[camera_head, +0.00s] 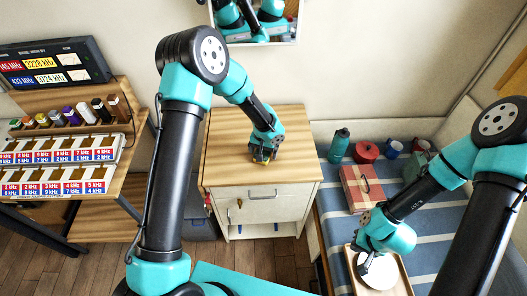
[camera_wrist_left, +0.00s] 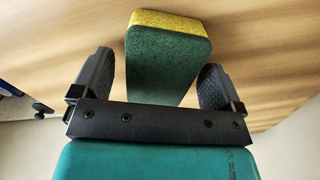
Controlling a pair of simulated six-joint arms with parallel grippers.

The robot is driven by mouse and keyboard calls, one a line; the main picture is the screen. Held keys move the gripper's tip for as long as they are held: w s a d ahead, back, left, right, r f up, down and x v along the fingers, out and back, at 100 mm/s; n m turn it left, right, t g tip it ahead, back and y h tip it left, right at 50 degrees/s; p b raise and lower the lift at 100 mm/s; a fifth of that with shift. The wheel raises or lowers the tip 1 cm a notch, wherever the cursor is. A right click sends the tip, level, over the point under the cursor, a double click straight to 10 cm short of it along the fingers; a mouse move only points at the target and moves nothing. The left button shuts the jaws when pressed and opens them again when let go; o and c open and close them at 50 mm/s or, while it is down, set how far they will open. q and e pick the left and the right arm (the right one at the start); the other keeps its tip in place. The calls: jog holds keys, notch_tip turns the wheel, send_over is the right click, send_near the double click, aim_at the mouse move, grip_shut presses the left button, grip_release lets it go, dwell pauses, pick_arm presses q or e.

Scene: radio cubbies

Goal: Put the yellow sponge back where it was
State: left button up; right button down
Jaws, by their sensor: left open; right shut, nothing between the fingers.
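The sponge (camera_wrist_left: 172,50) is a block with a yellow layer and a dark green layer. It lies on the wooden top of the cabinet (camera_head: 228,130). My left gripper (camera_head: 263,156) is low over that top, fingers around the sponge. In the left wrist view the open fingers (camera_wrist_left: 155,72) stand on either side of it, with visible gaps. In the head view the gripper mostly hides the sponge; only a bit of yellow shows. My right gripper (camera_head: 366,265) is shut and empty, over a white plate (camera_head: 380,274) at the lower right.
A desk with labelled cubbies (camera_head: 60,180), several small coloured items and a radio (camera_head: 52,62) stands at left. At right, a striped bench holds a red case (camera_head: 362,188), a teal bottle (camera_head: 339,146), a red pot (camera_head: 366,152) and mugs (camera_head: 392,148). The cabinet top around the sponge is clear.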

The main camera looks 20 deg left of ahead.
pick_arm(q)
notch_tip(320, 180, up, 17)
jog(key=shift+r, duration=0.15)
dwell(0.5)
